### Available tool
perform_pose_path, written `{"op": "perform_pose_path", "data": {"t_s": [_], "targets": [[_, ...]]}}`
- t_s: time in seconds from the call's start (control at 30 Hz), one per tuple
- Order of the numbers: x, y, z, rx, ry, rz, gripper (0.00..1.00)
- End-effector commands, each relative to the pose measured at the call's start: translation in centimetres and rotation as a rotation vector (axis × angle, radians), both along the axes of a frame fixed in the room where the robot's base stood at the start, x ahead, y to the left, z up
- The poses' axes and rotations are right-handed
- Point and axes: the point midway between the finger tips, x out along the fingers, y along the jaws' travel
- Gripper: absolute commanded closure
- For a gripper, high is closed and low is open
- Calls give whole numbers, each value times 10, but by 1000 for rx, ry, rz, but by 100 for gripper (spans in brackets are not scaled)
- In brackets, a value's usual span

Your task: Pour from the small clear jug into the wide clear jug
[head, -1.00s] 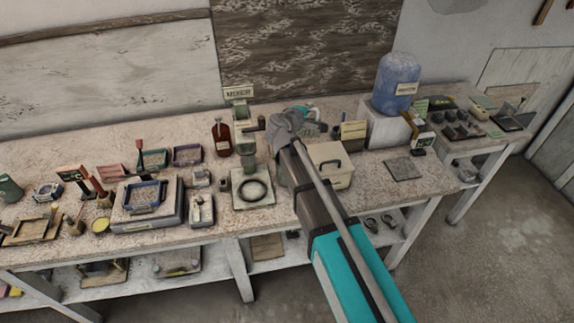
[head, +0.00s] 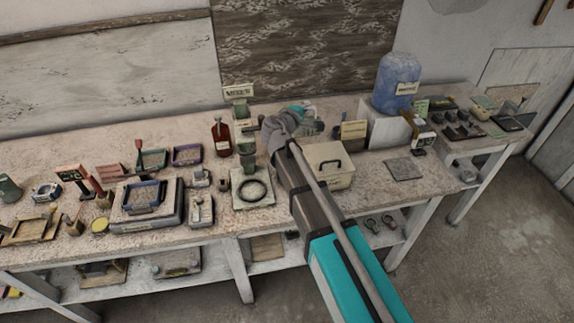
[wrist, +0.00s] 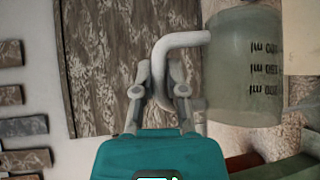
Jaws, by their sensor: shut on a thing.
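In the wrist view, my gripper (wrist: 160,90) is shut on the pale curved handle of a clear jug with dark ml marks (wrist: 235,65). This looks like the small clear jug. Pale greenish contents show through its wall. In the head view, my gripper (head: 260,124) is at the back of the bench, partly hidden by my own wrist. A greenish clear vessel (head: 246,144) shows just left of it, behind the white board. I cannot tell the two jugs apart there, nor see the wide clear jug for certain. No stream is visible.
A red-brown bottle (head: 221,138) stands close on the left. A cream box (head: 328,164) is to the right, and a blue water container (head: 396,83) stands farther right. Trays and tools crowd the left bench.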

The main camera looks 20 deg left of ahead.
Motion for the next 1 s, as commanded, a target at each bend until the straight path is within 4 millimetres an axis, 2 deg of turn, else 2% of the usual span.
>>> {"op": "perform_pose_path", "data": {"t_s": [1.0], "targets": [[-6, 9, 3, -76, -49, 0, 100]]}}
